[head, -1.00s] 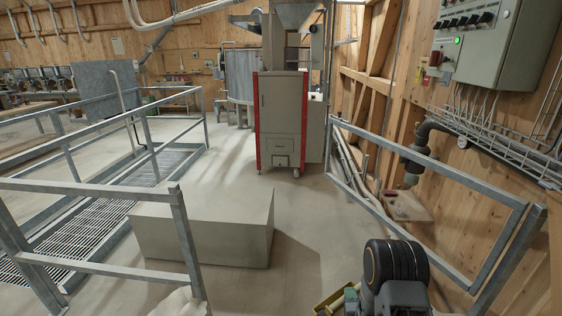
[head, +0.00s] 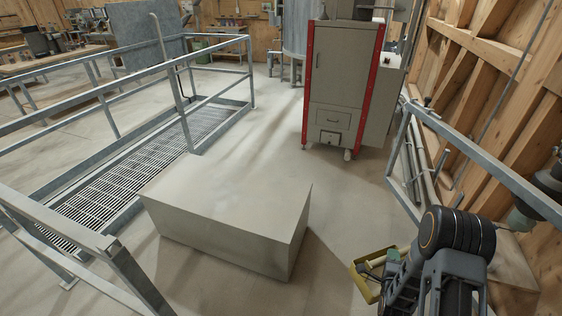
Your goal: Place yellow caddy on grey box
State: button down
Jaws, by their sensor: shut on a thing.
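The grey box (head: 226,211) stands on the floor in the middle of the head view, its flat top bare. The yellow caddy (head: 362,284) is at the lower right, to the right of the box and apart from it, with a greenish thing inside. My gripper (head: 376,268) is at the caddy and shut on it; my dark arm hides part of the caddy and the fingertips are hard to make out.
A metal railing (head: 110,258) runs near the box's left front, beside a floor grating (head: 120,178). A red-edged cabinet (head: 335,95) stands behind the box. Another railing (head: 480,162) lies right of my arm. Open floor (head: 325,215) lies between box and caddy.

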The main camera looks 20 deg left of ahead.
aim_at(265, 199)
jog(key=i, duration=1.75)
jog(key=u, duration=2.35)
jog(key=i, duration=0.5)
jog(key=z, duration=0.05)
